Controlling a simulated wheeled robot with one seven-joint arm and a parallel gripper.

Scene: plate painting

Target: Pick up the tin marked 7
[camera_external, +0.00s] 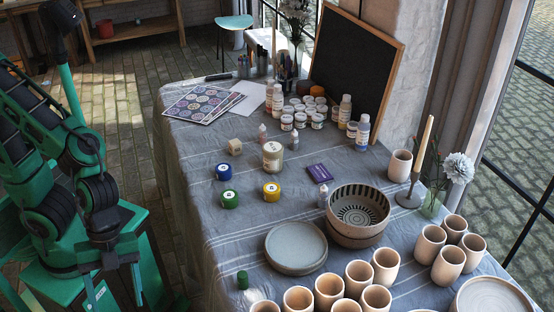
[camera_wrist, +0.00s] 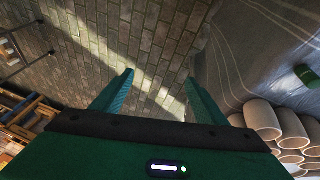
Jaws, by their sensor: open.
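Several small paint tins with pale lids stand on the cloth-covered table: a blue tin (camera_external: 223,172), a green tin (camera_external: 229,201) and a yellow tin (camera_external: 271,192). A taller cream jar (camera_external: 273,156) stands behind the yellow one. The lid marks are too small to read, so I cannot tell which tin bears the 7. In the wrist view my gripper (camera_wrist: 159,78) is open and empty, with the brick floor beyond its fingers.
The grey tablecloth (camera_external: 200,130) is clear left of the tins.

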